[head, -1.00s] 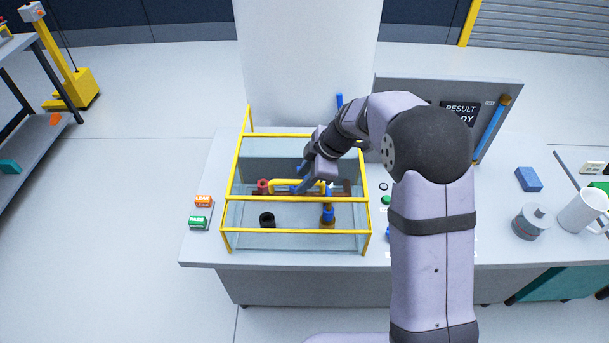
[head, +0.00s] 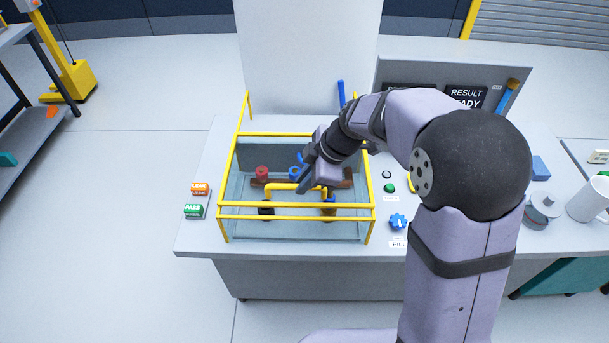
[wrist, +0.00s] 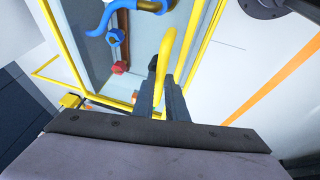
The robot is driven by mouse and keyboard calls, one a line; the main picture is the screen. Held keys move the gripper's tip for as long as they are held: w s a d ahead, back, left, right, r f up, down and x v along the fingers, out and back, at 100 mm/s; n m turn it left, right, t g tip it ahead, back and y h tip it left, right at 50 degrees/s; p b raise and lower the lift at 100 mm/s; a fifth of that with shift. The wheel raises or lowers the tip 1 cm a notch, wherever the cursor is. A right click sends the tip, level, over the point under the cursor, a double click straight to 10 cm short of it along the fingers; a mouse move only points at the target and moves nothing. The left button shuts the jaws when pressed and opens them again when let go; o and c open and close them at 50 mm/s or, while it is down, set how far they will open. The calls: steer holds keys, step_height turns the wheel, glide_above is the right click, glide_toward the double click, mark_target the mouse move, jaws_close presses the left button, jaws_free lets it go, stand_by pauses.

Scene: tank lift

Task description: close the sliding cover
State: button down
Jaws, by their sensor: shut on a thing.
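My gripper (head: 305,184) is over the glass tank with its yellow frame (head: 222,222). In the wrist view its dark fingers are shut on a yellow bar handle (wrist: 166,50), which runs up between them. In the head view this yellow handle (head: 280,187) spans the middle of the tank top. The sliding cover appears as a clear panel with a yellow edge bar (head: 260,205). That edge bar lies just behind the tank's front rim bar, with a narrow gap between them. The cover's exact outline is hard to see through the glass.
In the tank are a red fitting (head: 262,172), a blue fitting (head: 296,172) and a brown pipe. A blue knob (head: 398,221) and a green button (head: 390,188) sit right of the tank. Orange and green blocks (head: 194,211) sit left. My arm hides part of the right side.

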steer(key=shift+s+b, duration=0.5)
steer(key=shift+s, duration=0.9)
steer(key=c, duration=1.8)
jaws_free()
steer(key=shift+s, duration=0.1)
steer(key=shift+o, duration=0.2)
steer(key=b+v, duration=0.1)
steer(key=v, duration=0.6)
steer(key=shift+r+b, duration=0.2)
steer(key=shift+b, duration=0.1)
